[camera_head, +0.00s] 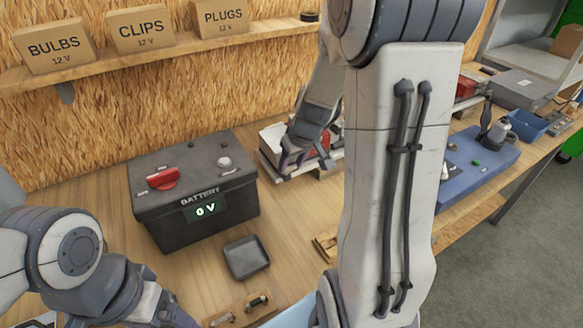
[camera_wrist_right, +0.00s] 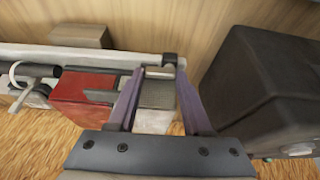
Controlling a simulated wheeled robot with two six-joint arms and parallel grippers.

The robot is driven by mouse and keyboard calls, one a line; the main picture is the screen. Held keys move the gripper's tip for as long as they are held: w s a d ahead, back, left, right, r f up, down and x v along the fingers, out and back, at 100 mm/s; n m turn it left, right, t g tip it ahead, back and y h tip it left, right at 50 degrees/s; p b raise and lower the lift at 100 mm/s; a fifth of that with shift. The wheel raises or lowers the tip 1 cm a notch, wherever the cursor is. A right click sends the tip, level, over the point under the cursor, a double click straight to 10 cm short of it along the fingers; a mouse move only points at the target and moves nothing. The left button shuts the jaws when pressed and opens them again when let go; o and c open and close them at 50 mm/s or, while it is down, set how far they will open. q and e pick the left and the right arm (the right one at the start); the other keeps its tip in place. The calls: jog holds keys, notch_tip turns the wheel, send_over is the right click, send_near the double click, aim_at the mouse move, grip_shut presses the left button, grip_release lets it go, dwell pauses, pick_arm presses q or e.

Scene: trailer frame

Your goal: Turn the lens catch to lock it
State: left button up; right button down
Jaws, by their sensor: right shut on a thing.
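The lamp unit with its red lens (camera_head: 322,142) sits on the bench right of the battery, partly hidden by my right arm. In the right wrist view the red lens (camera_wrist_right: 92,88) is at left, beside a grey ribbed part (camera_wrist_right: 158,93). My right gripper (camera_head: 292,156) is at the near left end of the lamp. In the wrist view its two fingers (camera_wrist_right: 160,72) are on either side of the small pale lens catch (camera_wrist_right: 160,73), shut on it. The exact contact and the catch's angle are hard to see. My left arm shows at lower left; its gripper is out of frame.
The black battery (camera_head: 195,190), reading 0 V, stands close left of the right gripper. A small dark tray (camera_head: 246,257) lies in front. A shelf (camera_head: 95,68) with boxes runs above.

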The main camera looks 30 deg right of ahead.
jog(key=shift+c, duration=1.6)
grip_release()
jog(key=shift+r, duration=0.1)
jog(key=v, duration=1)
jog(key=shift+r, duration=0.1)
